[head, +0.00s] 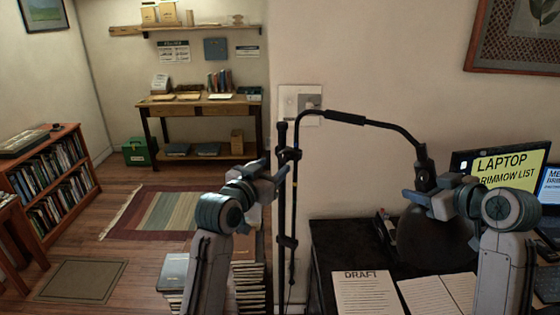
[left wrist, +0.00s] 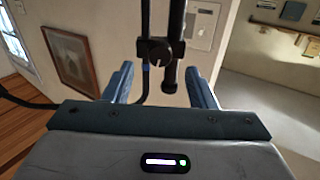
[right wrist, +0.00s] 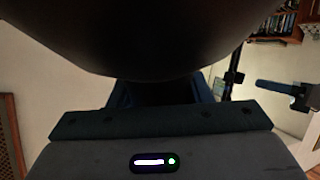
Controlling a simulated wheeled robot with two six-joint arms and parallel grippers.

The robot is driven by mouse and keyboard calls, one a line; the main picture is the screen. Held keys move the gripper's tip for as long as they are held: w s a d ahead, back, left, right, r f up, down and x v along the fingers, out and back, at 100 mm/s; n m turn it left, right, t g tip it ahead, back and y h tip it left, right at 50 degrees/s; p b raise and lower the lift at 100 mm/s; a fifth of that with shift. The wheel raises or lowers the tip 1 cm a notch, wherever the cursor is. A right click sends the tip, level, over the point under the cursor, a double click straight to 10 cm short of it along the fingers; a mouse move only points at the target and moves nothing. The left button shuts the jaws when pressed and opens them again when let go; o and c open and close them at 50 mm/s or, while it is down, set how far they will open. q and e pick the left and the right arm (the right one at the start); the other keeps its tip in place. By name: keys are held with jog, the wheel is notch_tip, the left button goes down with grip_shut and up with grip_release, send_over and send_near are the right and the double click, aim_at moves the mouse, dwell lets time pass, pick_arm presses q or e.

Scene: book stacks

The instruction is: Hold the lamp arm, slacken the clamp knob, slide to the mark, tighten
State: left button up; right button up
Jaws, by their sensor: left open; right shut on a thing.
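The black lamp arm (head: 345,117) bends from an upright post (head: 281,215) over to a dark shade (head: 433,238) at the right. My right gripper (head: 422,188) is shut on the lamp arm just above the shade; the shade (right wrist: 150,35) fills the top of the right wrist view and hides most of the grip. The clamp with its round knob (left wrist: 160,52) sits on the post, between the open fingers of my left gripper (left wrist: 160,86) in the picture and beyond their tips. A small blue band (left wrist: 146,66) shows on the thin rod beside the knob. My left gripper (head: 272,178) is empty.
A black desk (head: 335,240) carries papers (head: 366,292) and a laptop (head: 500,165) at the right. Book stacks (head: 250,275) stand on the floor below my left arm. A wall switch plate (head: 290,100) is behind the post. The rug area is open floor.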

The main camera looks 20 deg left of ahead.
aim_at(282, 158)
pick_arm(q)
jog(key=x, duration=0.4)
jog(key=shift+w+d, duration=0.1)
jog(key=shift+w, duration=0.3)
jog(key=c, duration=1)
